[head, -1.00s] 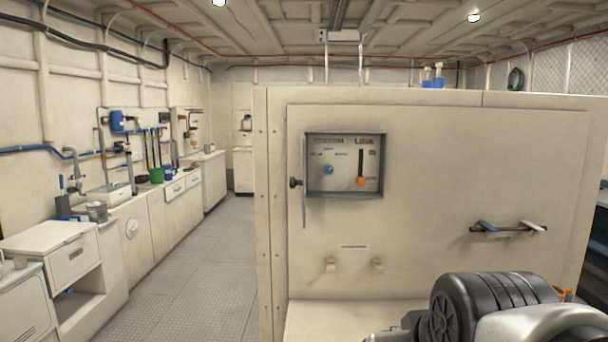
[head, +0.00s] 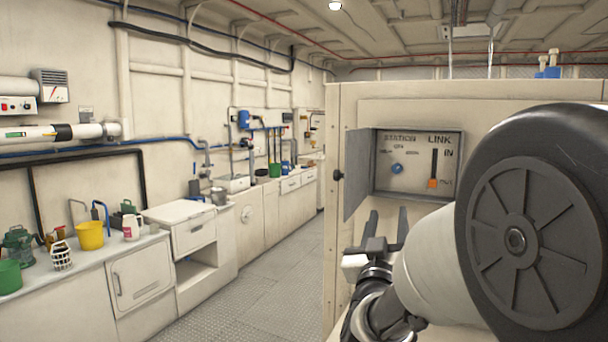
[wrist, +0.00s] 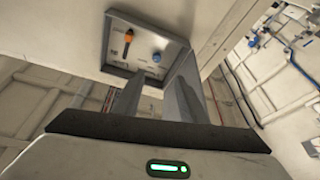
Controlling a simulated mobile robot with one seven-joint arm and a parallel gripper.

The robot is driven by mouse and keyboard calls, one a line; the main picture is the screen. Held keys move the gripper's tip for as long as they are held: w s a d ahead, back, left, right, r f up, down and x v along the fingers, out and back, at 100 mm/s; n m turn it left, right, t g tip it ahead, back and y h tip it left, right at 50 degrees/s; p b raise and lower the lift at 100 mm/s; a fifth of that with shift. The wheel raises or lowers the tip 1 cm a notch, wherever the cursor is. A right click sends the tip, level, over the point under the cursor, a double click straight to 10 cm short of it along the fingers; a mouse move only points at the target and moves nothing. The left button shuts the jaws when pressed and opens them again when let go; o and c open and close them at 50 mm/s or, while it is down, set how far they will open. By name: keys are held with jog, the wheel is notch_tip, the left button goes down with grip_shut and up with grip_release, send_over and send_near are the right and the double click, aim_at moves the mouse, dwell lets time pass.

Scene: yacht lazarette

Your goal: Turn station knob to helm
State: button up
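The control box (head: 462,190) is recessed in the cream wall panel, with its grey door (head: 356,172) swung open to the left. Inside, under the word STATION, is the blue station knob (head: 397,168). It also shows in the wrist view (wrist: 156,57). To its right is the LINK slider with an orange handle (head: 432,183), at the OUT end; it also shows in the wrist view (wrist: 129,36). My gripper (head: 388,222) is open and empty, below and in front of the box, apart from the knob. Which label the knob points at is too small to tell.
The open door stands close to my fingers on the left. A counter with a yellow bucket (head: 90,235), a green bucket (head: 9,276) and other items runs along the left wall. The grey floor aisle (head: 240,308) is clear.

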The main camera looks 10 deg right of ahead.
jog(key=p, duration=0.2)
send_near(396, 169)
jog(key=shift+h, duration=0.3)
jog(key=x, duration=0.7)
jog(key=shift+w, duration=0.35)
grip_shut()
